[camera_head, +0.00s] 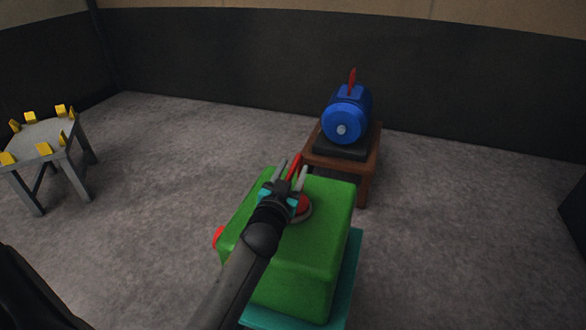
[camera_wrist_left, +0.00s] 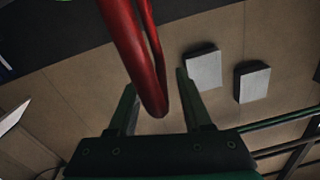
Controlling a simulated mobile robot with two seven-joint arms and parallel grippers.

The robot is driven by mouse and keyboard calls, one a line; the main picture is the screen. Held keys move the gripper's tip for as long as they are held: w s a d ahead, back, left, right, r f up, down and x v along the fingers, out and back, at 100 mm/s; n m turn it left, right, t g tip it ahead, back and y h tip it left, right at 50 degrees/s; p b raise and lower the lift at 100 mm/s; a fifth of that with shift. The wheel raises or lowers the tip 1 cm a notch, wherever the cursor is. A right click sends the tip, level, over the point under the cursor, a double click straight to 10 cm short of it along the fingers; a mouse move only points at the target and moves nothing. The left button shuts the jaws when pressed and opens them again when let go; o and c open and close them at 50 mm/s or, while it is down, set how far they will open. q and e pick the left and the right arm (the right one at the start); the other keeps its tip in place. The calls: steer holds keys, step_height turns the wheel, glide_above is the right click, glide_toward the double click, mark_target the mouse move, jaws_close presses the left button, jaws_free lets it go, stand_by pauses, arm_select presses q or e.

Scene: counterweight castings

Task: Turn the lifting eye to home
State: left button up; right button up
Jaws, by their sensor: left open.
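A green casting (camera_head: 325,228) stands on a teal base (camera_head: 350,285) in the head view. A red lifting eye (camera_head: 295,161) rises from a round red mount (camera_head: 303,208) on its top. My left gripper (camera_head: 291,172) is over the casting, with its two fingers apart on either side of the eye. In the left wrist view the red bar of the eye (camera_wrist_left: 137,62) runs down between the open fingers of the left gripper (camera_wrist_left: 156,82), with a gap visible on the right side. The arm and gripper hide part of the mount. No home mark can be made out.
A blue motor-like casting (camera_head: 347,116) with a red upright piece (camera_head: 352,78) sits on a brown table (camera_head: 369,165) behind. A grey round stand (camera_head: 40,135) with several yellow blocks is at left. A red knob (camera_head: 218,237) protrudes from the green casting's left side. The floor between is clear.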

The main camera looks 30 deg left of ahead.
arm_select(q)
steer(key=shift+c, duration=0.3)
jaws_close()
stand_by(1.0)
